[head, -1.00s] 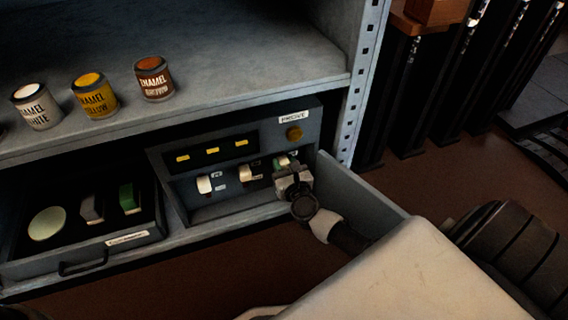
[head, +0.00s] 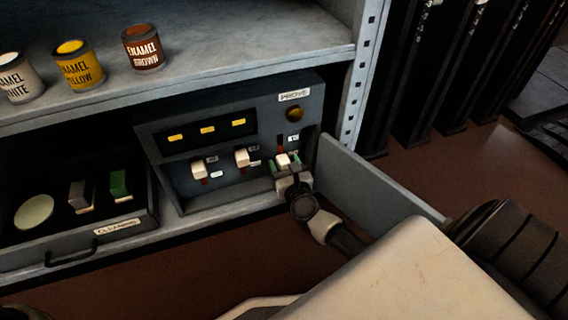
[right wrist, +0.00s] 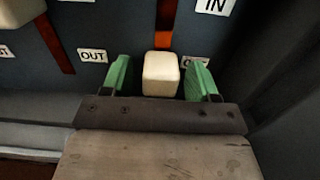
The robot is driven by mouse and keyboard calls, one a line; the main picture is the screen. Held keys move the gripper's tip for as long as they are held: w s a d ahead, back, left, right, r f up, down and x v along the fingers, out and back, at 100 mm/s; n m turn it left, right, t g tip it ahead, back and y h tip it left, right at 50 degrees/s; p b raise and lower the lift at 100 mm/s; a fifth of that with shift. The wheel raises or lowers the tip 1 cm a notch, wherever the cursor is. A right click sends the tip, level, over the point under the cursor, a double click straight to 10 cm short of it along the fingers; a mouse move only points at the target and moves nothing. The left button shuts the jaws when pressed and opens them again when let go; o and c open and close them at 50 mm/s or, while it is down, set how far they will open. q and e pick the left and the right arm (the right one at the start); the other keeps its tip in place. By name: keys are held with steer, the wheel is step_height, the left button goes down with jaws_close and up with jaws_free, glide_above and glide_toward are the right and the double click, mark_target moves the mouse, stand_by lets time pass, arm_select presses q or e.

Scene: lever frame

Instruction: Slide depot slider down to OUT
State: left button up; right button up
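A control panel (head: 220,110) on the lower shelf level has three white slider knobs. The rightmost slider knob (head: 284,158) sits low, with its red slot showing above it. In the right wrist view this pale knob (right wrist: 161,74) stands between the green fingertips of my right gripper (right wrist: 160,78), with a narrow gap on each side. It is level with the OUT labels, and the IN label (right wrist: 214,5) is higher. My right gripper (head: 287,168) is open around the knob in the head view. My left gripper is out of view.
The other two sliders (head: 198,169) (head: 241,157) are to the left. An open grey door panel (head: 375,188) stands right of my right gripper. A drawer (head: 125,229) is at left; paint cans (head: 142,47) stand on the shelf.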

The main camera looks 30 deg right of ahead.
steer(key=shift+s, duration=0.1)
steer(key=p+v, duration=0.3)
steer(key=v, duration=0.7)
steer(key=shift+s, duration=0.25)
steer(key=shift+a, duration=0.15)
